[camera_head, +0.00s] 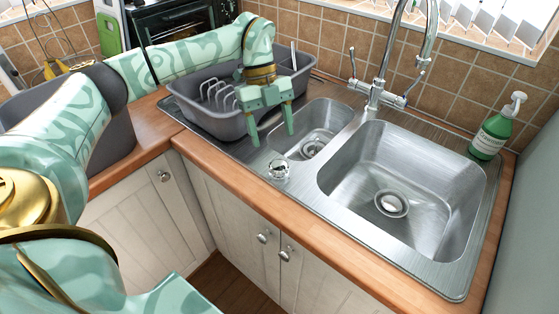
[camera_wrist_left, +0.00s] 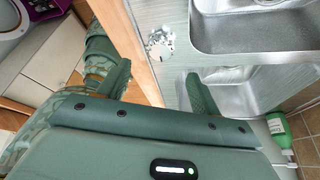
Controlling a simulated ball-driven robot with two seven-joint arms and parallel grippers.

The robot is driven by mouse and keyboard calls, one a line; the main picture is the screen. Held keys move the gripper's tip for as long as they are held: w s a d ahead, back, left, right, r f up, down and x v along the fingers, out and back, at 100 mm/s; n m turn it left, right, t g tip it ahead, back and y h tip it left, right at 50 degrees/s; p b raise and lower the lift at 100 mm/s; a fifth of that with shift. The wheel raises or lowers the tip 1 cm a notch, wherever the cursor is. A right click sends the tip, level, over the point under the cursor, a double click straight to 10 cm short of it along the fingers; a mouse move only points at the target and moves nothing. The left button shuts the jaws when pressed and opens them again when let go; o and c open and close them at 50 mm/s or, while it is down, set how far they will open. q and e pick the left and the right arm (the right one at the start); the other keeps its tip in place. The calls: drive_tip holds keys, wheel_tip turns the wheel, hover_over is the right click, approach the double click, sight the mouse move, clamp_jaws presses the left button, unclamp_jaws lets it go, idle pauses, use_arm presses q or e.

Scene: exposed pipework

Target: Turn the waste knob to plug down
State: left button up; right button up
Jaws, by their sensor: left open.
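The waste knob (camera_head: 279,168) is a small round chrome knob on the front rim of the steel sink, in front of the small basin. It also shows near the top middle of the left wrist view (camera_wrist_left: 160,43). My left gripper (camera_head: 272,139) points down over the left side of the sink, beyond the knob in the head view. Its jaws are open and empty, apart from the knob. In the left wrist view the knob lies ahead of the gap between the two fingers (camera_wrist_left: 158,72). My right gripper is not in view.
The large basin (camera_head: 345,165) has a round drain (camera_head: 391,204). The tap (camera_head: 375,95) rises behind it. A grey dish rack (camera_head: 190,105) stands left of the sink, close to my left forearm. A green soap bottle (camera_head: 492,132) stands at the back right.

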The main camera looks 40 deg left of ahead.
sight(279, 165)
use_arm(q)
drive_tip(key=b+x, duration=0.1)
drive_tip(key=x, duration=0.6)
drive_tip(key=shift+s+d+f, duration=0.1)
drive_tip(key=shift+d+f, duration=0.05)
drive_tip(key=shift+f, duration=0.1)
drive_tip(key=shift+c, duration=0.4)
drive_tip(key=c, duration=0.9)
